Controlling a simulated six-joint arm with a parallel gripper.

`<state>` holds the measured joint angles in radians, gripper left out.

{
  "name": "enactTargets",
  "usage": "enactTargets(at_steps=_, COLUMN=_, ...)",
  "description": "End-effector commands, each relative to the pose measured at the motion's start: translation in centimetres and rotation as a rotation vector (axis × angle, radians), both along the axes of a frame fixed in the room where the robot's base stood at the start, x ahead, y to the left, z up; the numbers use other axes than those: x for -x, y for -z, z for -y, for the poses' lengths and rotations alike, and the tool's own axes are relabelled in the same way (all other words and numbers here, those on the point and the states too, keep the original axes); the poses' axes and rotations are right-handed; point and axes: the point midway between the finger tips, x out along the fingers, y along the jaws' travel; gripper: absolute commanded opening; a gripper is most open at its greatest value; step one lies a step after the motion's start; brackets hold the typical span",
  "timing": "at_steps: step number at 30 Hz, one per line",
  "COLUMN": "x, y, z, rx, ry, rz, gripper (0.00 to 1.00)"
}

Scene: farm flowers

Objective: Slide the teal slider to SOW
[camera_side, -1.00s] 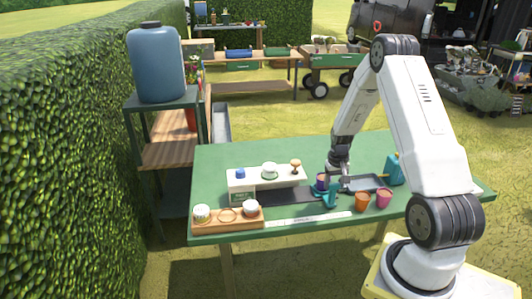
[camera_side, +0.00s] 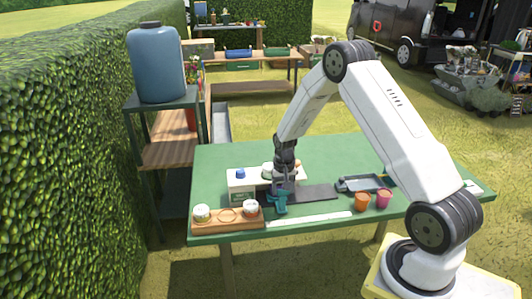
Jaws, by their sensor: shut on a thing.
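The teal slider (camera_side: 280,203) is on the dark track (camera_side: 318,192) in front of the white box (camera_side: 240,186). It stands toward the track's left part, near the right end of the wooden holder. My gripper (camera_side: 284,188) points down and is shut on the slider. The fingers and wrist hide the slider's upper part and the box's right part. The lettering on the white strip (camera_side: 310,219) in front is too small to read, so I cannot tell where SOW is.
A wooden holder (camera_side: 235,224) with white cups is at front left. A blue knob (camera_side: 241,173) tops the box. An orange pot (camera_side: 362,202), a pink pot (camera_side: 384,198) and a dark tray (camera_side: 350,185) are to the right. The green table (camera_side: 230,155) is clear at the back.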

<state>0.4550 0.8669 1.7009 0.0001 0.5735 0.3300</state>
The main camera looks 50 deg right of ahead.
Motion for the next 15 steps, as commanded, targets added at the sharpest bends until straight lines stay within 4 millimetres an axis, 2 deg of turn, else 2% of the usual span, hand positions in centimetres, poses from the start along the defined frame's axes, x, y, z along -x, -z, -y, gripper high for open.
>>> enactTargets(at_steps=6, x=-1.8, y=0.0, z=-1.7, rx=0.000, ry=-0.001, rz=0.000, gripper=0.00)
enactTargets(at_steps=15, x=-2.2, y=0.0, z=-2.2, rx=-0.001, ry=0.001, rz=0.002, gripper=0.00)
